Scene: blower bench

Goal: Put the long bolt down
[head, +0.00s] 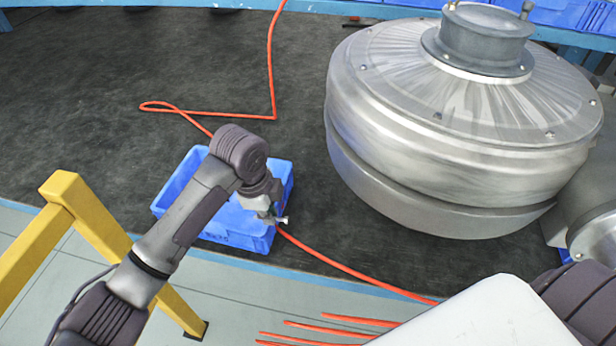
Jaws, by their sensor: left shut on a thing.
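My left gripper (270,216) is over the right front part of a blue crate (227,237). It is shut on a small silvery piece, the long bolt (283,220), whose end sticks out to the right of the jaws. Most of the bolt is hidden by the gripper. I cannot tell whether the bolt touches the crate. My left arm hides much of the crate's inside. My right gripper is not in view.
A large metal blower housing (455,130) stands on the dark bench top (90,90) to the right. An orange cable (340,266) runs past the crate. A yellow frame (95,225) stands at the left front. The bench top left of the crate is clear.

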